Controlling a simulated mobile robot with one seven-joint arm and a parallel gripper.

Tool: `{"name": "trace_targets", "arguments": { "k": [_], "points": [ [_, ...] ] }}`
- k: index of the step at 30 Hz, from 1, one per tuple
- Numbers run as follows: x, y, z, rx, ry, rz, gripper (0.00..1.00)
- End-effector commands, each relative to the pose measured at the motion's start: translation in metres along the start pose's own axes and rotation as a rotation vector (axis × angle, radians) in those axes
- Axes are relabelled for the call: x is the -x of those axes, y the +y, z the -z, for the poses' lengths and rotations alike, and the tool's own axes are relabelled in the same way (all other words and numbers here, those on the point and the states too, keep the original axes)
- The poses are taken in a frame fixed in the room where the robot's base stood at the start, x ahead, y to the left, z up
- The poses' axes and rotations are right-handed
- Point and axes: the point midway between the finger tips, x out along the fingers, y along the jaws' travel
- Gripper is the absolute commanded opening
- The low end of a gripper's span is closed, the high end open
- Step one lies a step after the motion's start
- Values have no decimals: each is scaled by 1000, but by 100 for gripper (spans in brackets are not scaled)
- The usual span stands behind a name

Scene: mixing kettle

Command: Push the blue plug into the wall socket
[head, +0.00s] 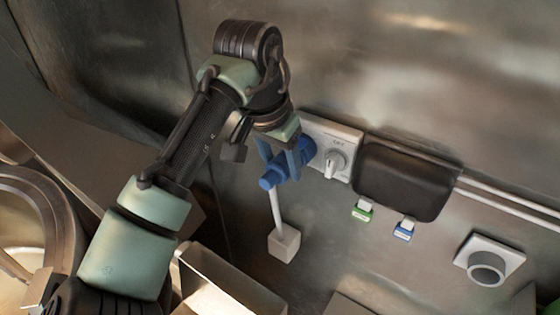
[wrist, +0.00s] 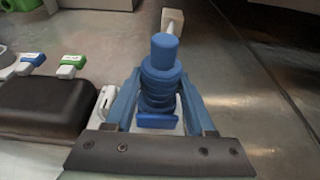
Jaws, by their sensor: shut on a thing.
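The blue plug (head: 286,167) is at the left part of the white wall panel in the head view. My gripper (head: 284,158) is shut on it, with a blue finger on either side. In the wrist view the plug (wrist: 161,80) stands between the two fingers of my gripper (wrist: 163,105). The white wall socket panel (head: 343,141) has a rotary knob (head: 336,162) to the right of the plug. The plug's front end is at the panel, and the socket opening is hidden behind plug and gripper. I cannot tell how deep the plug sits.
A black box (head: 404,180) with a green-tagged switch (head: 362,211) and a blue-tagged switch (head: 404,230) is right of the panel. A white block (head: 284,243) on a pale rod is below the plug. A round grey fitting (head: 488,266) on a white plate is lower right.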

Motion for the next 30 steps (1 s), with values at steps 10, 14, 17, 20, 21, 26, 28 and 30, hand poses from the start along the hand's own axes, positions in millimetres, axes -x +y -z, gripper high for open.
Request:
{"name": "trace_targets", "arguments": {
  "k": [10, 14, 17, 20, 21, 26, 28, 30],
  "points": [
    [0, 0, 2, -1, 2, -1, 0],
    [0, 1, 4, 0, 3, -1, 0],
    [0, 1, 6, -1, 4, 0, 0],
    [0, 1, 8, -1, 6, 1, 0],
    [-1, 1, 8, -2, 7, 1, 0],
    [-1, 1, 9, -2, 9, 1, 0],
    [-1, 1, 9, -2, 9, 1, 0],
    [-1, 1, 9, -3, 9, 1, 0]
  ]
}}
